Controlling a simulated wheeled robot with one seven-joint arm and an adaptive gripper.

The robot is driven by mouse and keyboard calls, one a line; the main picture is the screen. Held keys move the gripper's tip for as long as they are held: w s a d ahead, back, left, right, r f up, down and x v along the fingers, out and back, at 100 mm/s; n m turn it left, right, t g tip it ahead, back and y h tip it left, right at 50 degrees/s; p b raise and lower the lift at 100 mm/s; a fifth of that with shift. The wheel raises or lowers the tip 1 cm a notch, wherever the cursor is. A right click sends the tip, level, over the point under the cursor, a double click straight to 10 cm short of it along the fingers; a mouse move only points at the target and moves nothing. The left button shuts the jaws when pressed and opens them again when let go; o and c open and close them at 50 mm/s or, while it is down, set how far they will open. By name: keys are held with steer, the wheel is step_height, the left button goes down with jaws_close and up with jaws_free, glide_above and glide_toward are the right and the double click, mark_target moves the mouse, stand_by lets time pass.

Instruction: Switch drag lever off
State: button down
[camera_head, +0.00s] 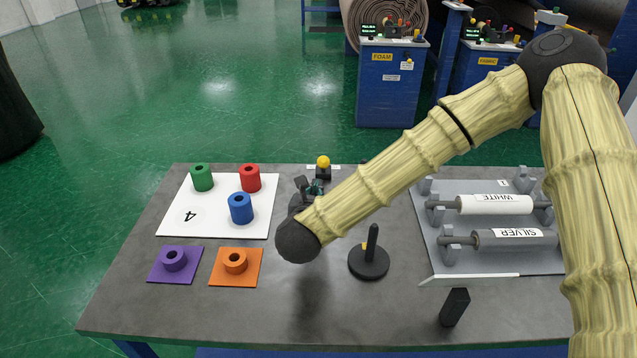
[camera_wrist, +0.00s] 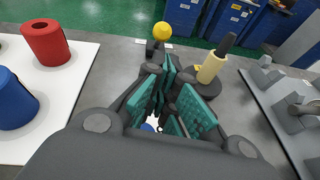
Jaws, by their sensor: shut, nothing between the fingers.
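A yellow ball knob (camera_head: 323,161) tops a small dark lever base near the table's back edge, in front of a white label. It also shows in the wrist view (camera_wrist: 162,30), above its dark base (camera_wrist: 154,52). I take it for the drag lever; its tilt is hard to tell. My gripper (camera_head: 316,187) is just in front of the lever, toward the robot. In the wrist view my gripper's teal finger pads (camera_wrist: 175,88) point toward the base. The fingers are shut and empty. Touch with the lever cannot be made out.
A white mat (camera_head: 185,222) with red (camera_head: 250,178), green (camera_head: 202,177) and blue (camera_head: 240,208) rolls lies left. A cream roll on a black stand (camera_wrist: 210,68) stands close right of the lever. A grey rack (camera_head: 440,268) holds wrapped rolls further right.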

steer(key=p, duration=0.2)
glide_toward(323, 165)
steer(key=f, duration=0.1)
steer(key=w+f, duration=0.2)
steer(key=f, duration=0.1)
steer(key=shift+w+f, duration=0.1)
steer(key=shift+w+d, duration=0.1)
steer(key=shift+w, duration=0.55)
steer(key=w, duration=0.1)
steer(key=w+f, duration=0.1)
steer(key=shift+w+f+p, duration=0.25)
steer(key=shift+f+p, duration=0.05)
steer(key=shift+s+r, duration=0.1)
steer(key=shift+r, duration=0.05)
steer(key=shift+d+r, duration=0.15)
steer(key=shift+d, duration=0.05)
steer(key=shift+w+a+g+p, duration=0.1)
steer(key=shift+w+g+p, duration=0.15)
steer(key=shift+g+p, duration=0.05)
